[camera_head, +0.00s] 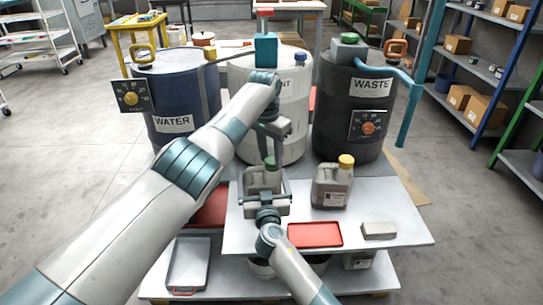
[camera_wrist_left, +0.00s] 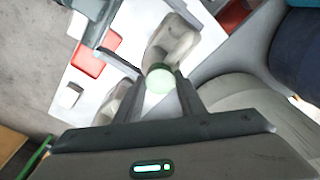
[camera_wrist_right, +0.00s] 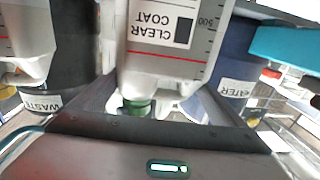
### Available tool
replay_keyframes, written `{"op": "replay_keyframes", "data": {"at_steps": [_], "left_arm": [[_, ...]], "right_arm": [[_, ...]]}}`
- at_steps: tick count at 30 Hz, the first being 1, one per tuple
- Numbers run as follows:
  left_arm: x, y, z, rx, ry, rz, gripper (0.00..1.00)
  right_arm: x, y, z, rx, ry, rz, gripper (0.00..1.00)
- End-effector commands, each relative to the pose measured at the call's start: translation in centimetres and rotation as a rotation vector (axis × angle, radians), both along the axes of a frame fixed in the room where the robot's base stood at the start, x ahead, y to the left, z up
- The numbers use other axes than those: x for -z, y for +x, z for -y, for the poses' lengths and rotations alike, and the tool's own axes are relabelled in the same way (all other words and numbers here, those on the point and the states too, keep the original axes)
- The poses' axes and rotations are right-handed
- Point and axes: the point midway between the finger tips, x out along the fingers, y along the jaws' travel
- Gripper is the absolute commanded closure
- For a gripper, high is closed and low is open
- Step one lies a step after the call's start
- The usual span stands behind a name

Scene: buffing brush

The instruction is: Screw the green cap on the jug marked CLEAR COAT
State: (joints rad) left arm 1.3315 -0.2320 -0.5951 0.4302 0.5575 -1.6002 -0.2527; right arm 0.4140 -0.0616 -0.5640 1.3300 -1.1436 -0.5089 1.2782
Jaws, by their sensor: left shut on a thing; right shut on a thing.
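The CLEAR COAT jug (camera_wrist_right: 165,62) is grey and translucent, on the white table (camera_head: 410,225); it also shows in the head view (camera_head: 256,182). The right wrist view shows it upside down. The green cap (camera_wrist_right: 138,107) sits at its mouth; whether it is threaded cannot be told. It shows pale green in the left wrist view (camera_wrist_left: 160,77). My left gripper (camera_head: 271,152) comes down from above, shut on the cap. My right gripper (camera_head: 265,198) is shut around the jug's body from the front and hides part of it.
A second jug (camera_head: 331,186) with a yellow cap stands to the right. A red tray (camera_head: 314,235) and a grey block (camera_head: 378,230) lie in front. WATER (camera_head: 175,95) and WASTE (camera_head: 350,130) drums and a pale drum (camera_head: 292,150) stand behind. The table's right side has free room.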

Motion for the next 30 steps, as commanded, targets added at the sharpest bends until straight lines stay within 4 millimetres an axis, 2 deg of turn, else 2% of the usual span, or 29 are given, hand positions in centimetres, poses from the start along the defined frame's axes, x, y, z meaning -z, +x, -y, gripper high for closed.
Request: {"op": "replay_keyframes", "data": {"at_steps": [9, 20, 21, 23, 30], "left_arm": [[-0.17, 0.29, -0.16, 0.346, -0.001, 0.003, 0.84], [-0.09, 0.21, -0.17, 0.397, 0.0, 0.004, 0.84], [-0.09, 0.21, -0.17, 0.396, 0.0, 0.004, 0.62], [-0.08, 0.2, -0.17, 0.396, -0.001, 0.004, 0.47], [-0.03, 0.17, -0.16, 0.395, -0.001, 0.002, 0.45]], "right_arm": [[0.12, -0.02, 0.05, 0.001, -0.001, -0.002, 0.68], [0.14, -0.03, 0.05, 0.001, 0.0, -0.002, 0.68], [0.14, -0.03, 0.05, 0.001, 0.0, -0.002, 0.68], [0.15, -0.03, 0.06, 0.001, -0.001, -0.002, 0.68], [0.14, -0.03, 0.04, 0.001, -0.001, -0.002, 0.68]]}}
